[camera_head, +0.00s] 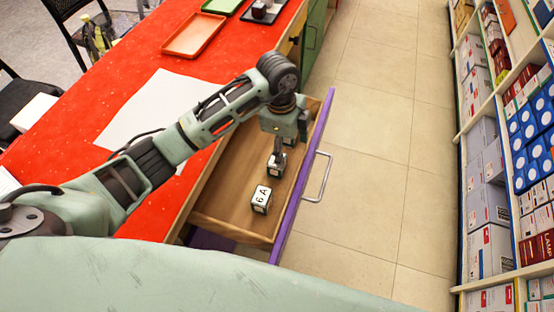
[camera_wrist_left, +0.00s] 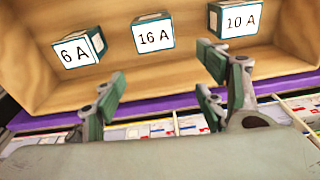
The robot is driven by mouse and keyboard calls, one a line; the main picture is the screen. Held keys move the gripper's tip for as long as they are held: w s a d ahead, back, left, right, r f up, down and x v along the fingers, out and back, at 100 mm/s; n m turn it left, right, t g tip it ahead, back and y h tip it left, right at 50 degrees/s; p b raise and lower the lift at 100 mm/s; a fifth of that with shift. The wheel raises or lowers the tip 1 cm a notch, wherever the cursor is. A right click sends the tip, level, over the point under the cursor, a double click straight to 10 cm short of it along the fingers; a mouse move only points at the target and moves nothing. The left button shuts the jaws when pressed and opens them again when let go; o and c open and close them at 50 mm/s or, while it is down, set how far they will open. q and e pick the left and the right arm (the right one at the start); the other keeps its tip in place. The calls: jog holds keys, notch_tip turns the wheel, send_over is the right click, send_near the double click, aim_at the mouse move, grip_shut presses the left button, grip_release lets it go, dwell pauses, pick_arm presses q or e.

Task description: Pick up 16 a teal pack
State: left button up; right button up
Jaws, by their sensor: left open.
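The 16 A teal pack (camera_wrist_left: 153,36) stands in the open drawer in the left wrist view, its white labelled face toward the camera and teal at its edges. In the head view, it (camera_head: 276,168) is in the drawer just below my left gripper (camera_head: 280,148), whose fingers partly cover it. In the left wrist view my left gripper (camera_wrist_left: 160,75) is open and empty, its fingers spread on either side of the pack, apart from it. My right gripper is not in view.
A 6 A pack (camera_wrist_left: 78,51) and a 10 A pack (camera_wrist_left: 236,20) flank it in the wooden drawer (camera_head: 228,180), which has a purple front (camera_head: 303,175). The red counter (camera_head: 115,80) lies to the left, stocked shelves (camera_head: 490,195) to the right. The floor (camera_head: 385,130) between is clear.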

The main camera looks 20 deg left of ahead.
pick_arm(q)
jog(key=shift+w+a+f+n+y, duration=0.15)
jog(key=shift+a+n+y, duration=0.25)
jog(key=shift+a, duration=0.6)
jog(key=shift+a+f, duration=0.1)
jog(key=shift+a, duration=0.2)
jog(key=f, duration=0.7)
jog(key=shift+s+a+f+p, duration=0.1)
jog(key=shift+s+f+p, duration=0.1)
jog(key=shift+p, duration=0.2)
jog(key=shift+r, duration=0.1)
jog(key=c, duration=1.2)
